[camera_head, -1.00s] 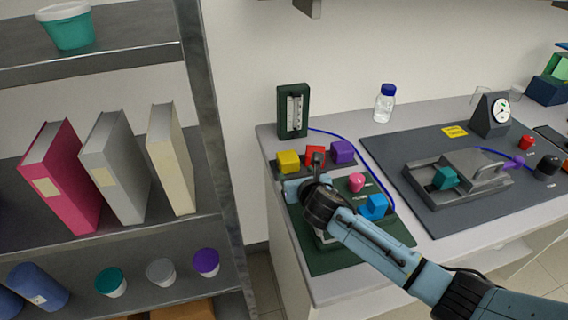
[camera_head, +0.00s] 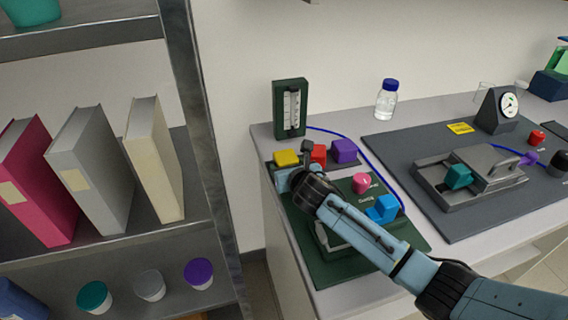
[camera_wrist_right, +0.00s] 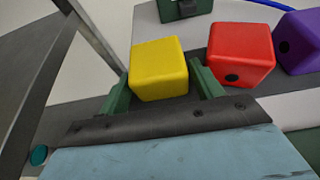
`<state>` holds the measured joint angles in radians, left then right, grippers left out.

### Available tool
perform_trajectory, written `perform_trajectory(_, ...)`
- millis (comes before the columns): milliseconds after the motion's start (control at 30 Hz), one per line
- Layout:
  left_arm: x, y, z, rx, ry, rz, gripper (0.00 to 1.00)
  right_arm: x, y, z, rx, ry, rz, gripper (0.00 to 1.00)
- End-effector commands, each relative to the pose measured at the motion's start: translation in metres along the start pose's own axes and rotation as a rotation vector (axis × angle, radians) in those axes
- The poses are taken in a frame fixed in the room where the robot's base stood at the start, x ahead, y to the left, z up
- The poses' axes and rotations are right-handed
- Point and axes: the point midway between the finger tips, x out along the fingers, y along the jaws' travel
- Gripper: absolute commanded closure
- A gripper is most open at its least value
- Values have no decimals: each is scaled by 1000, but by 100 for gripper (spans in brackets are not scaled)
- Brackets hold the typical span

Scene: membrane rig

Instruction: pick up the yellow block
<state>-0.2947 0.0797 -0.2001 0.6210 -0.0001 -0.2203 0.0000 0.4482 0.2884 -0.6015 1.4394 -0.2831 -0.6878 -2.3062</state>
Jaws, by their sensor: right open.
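The yellow block (camera_head: 286,157) sits at the left end of a short row on the dark strip at the bench's back left corner. My right gripper (camera_head: 294,167) is beside its near side, partly covering it in the head view. In the right wrist view the yellow block (camera_wrist_right: 159,68) shows between the two open green fingers (camera_wrist_right: 162,90), one at its left and one at its right. The fingers do not look closed on it; whether they touch it I cannot tell. My left gripper is not in view.
A red block (camera_head: 318,153) stands close to the right of the gripper, with a purple block (camera_head: 344,150) beyond it. A dark green gauge (camera_head: 290,108) stands behind. A pink knob (camera_head: 361,183) and a blue block (camera_head: 383,209) are on the green board. A shelf (camera_head: 190,150) stands left.

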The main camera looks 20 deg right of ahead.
Motion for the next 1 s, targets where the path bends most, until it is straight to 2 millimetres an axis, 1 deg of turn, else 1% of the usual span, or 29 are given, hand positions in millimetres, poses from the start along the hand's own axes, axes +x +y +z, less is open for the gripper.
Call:
perform_trajectory(67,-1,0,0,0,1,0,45,0,0,1,0,0,0,35)
perform_trajectory(100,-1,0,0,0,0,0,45,0,0,1,0,0,0,37)
perform_trajectory(300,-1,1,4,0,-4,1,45,0,0,1,0,0,0,63)
perform_trajectory(367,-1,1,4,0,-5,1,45,0,0,1,0,0,0,71)
perform_trajectory(400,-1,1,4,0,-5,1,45,0,0,2,0,-2,1,73)
perform_trajectory(567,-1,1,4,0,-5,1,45,0,0,1,0,-1,1,73)
perform_trajectory(667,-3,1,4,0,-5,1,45,-2,0,6,0,-2,0,73)
perform_trajectory(767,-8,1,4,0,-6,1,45,-7,0,20,-1,-5,2,73)
perform_trajectory(1000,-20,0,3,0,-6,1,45,-26,0,66,-1,-7,1,73)
